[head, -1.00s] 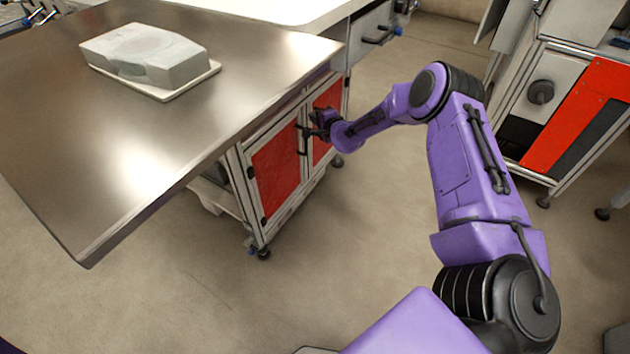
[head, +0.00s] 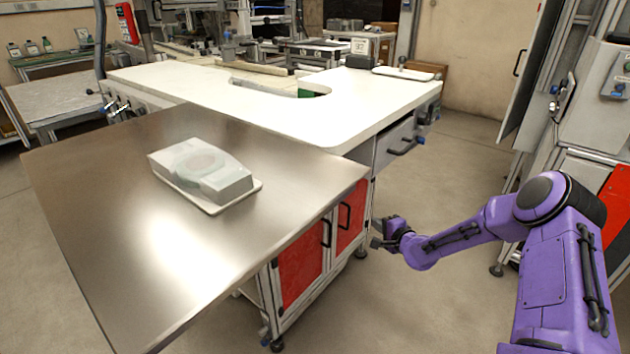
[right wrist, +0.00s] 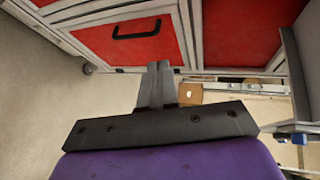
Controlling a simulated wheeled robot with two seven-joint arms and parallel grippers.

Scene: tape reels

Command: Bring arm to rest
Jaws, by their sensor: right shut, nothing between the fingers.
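My right arm comes in from the right in the head view, with its purple forearm stretched toward the cabinet. My right gripper (head: 380,238) is just to the right of the red-doored cabinet (head: 302,277), below the tabletop level, and appears apart from it. In the right wrist view the two fingers of my right gripper (right wrist: 156,84) are together and hold nothing. A red door with a black handle (right wrist: 137,30) shows beyond them. My left gripper is not in view.
A steel tabletop (head: 110,215) holds a pale block-shaped package (head: 200,170) on a white tray (head: 245,194). A white worktop (head: 290,122) adjoins it behind. Machine cabinets (head: 590,130) stand at the right. The floor (head: 455,150) between is clear.

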